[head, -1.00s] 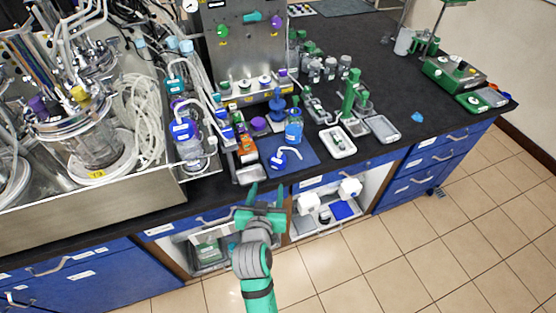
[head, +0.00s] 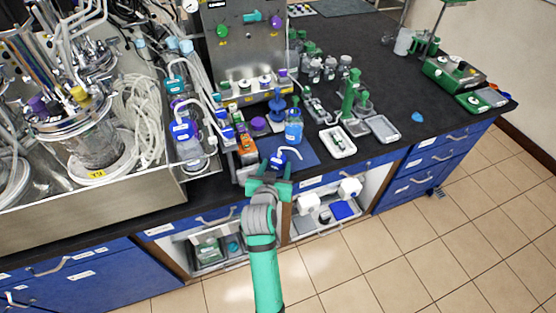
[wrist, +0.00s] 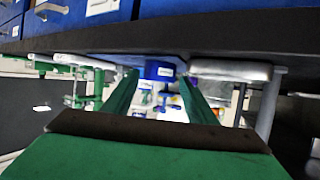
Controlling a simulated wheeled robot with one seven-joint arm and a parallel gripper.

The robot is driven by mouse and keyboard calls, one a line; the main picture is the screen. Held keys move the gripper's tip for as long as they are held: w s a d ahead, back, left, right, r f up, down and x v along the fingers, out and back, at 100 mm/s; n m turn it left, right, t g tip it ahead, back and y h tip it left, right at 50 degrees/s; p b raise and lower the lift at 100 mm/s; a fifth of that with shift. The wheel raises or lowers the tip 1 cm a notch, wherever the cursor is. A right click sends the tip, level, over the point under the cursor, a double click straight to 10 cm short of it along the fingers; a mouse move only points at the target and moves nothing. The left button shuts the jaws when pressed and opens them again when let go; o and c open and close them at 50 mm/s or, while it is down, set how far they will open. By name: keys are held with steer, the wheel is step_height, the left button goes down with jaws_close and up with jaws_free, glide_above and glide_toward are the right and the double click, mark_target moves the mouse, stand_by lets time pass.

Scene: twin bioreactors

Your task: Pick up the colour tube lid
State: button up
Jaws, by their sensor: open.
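The colour tube lid is a blue cap (head: 277,161) with a pale bent tube, on the blue mat (head: 306,150) near the bench's front edge. The cap also shows in the wrist view (wrist: 160,71), between the fingertips as seen there. My gripper (head: 275,173) is open and empty at the bench's front edge, just on the near side of the lid. Its fingers (wrist: 159,80) point toward the cap; I cannot tell the remaining gap. The cap's lower part is partly hidden by the gripper in the head view.
A bottle of blue liquid (head: 293,127) stands behind the lid. An orange-and-white box (head: 246,150) and a small metal tray (head: 246,173) are to its left. A white tray (head: 338,142) is to the right.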

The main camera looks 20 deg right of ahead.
mark_target(278, 161)
steer(key=shift+x, duration=1.45)
steer(key=shift+f, duration=0.1)
steer(key=shift+c, duration=0.4)
steer(key=c, duration=0.7)
steer(key=shift+c, duration=0.2)
